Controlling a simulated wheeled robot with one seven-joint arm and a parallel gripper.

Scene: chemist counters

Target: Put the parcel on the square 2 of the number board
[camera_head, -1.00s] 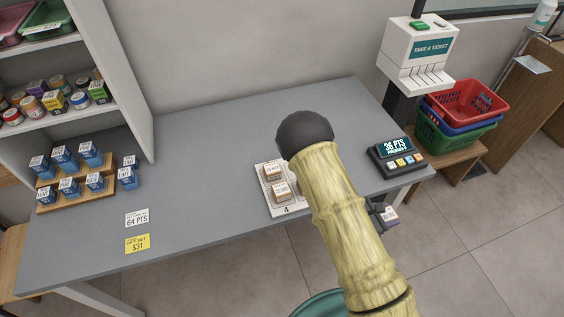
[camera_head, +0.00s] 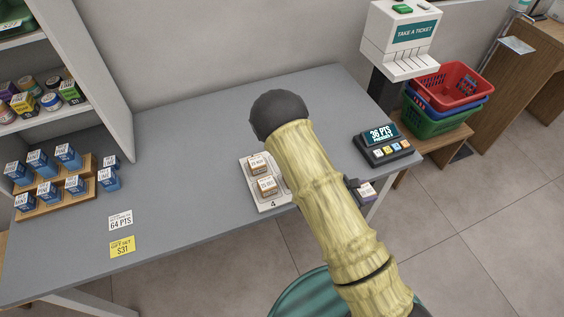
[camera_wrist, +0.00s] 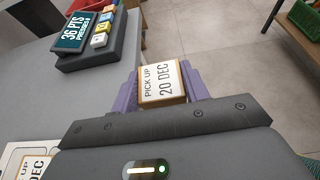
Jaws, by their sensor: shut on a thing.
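The parcel (camera_wrist: 161,84) is a small brown box with a white label reading "PICK UP 20 DEC". My gripper (camera_wrist: 160,92) is shut on it, with purple fingers on either side. In the head view the parcel (camera_head: 367,191) shows just past my arm, by the counter's front edge. The number board (camera_head: 273,206) is a white plate on the counter, left of my arm. Two brown labelled boxes stand on its visible part, and a "4" shows at its near end. My arm hides its right part, so square 2 is not seen. A board corner shows in the wrist view (camera_wrist: 8,160).
A dark points terminal (camera_head: 385,146) stands on the counter right of the board. A ticket machine (camera_head: 400,38) and stacked baskets (camera_head: 437,118) are beyond. Blue boxes on a wooden stand (camera_head: 60,195) and price cards are at left. The counter's middle is clear.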

